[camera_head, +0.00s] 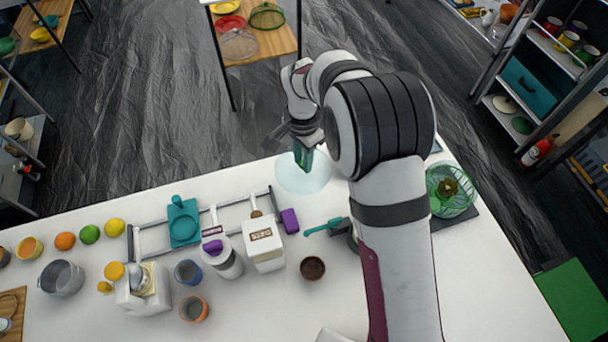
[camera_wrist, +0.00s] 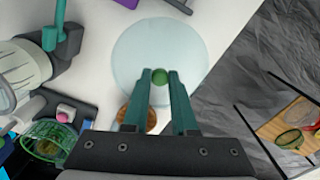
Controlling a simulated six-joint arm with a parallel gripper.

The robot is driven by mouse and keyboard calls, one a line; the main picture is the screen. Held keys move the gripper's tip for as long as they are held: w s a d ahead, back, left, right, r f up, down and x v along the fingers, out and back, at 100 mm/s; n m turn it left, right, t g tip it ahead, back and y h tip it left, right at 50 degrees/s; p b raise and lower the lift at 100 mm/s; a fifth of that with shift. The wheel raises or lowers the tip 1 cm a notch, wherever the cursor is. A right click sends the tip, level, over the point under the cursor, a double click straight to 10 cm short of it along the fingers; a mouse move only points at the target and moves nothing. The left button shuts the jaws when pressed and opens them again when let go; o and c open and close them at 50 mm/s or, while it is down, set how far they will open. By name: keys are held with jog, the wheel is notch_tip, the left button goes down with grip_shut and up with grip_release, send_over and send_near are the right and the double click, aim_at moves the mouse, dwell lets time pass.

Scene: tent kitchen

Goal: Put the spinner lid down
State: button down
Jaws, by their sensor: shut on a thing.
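The spinner lid (camera_head: 290,181) is a pale, see-through disc near the table's back edge. In the wrist view the lid (camera_wrist: 150,45) shows flat and round, with a small green knob (camera_wrist: 160,76) at its middle. My gripper (camera_head: 303,161) is shut on that knob; in the wrist view the gripper's teal fingers (camera_wrist: 160,78) stand on either side of it. I cannot tell whether the lid touches the table or hangs just above it. The green spinner bowl (camera_head: 452,196) stands uncovered at the right, with something inside; it also shows in the wrist view (camera_wrist: 48,143).
The white table (camera_head: 400,165) has a brown bowl (camera_head: 312,268), a teal-handled item (camera_head: 322,228) and a dispenser rack (camera_head: 150,243) nearer the front. The back edge runs close by the lid. A brown round thing (camera_wrist: 151,120) is partly hidden behind my fingers.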

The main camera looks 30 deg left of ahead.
aim_at(303, 173)
notch_tip(303, 173, down, 6)
jog(key=shift+r, duration=0.2)
jog(key=c, duration=0.7)
grip_release()
jog(key=shift+f, duration=0.1)
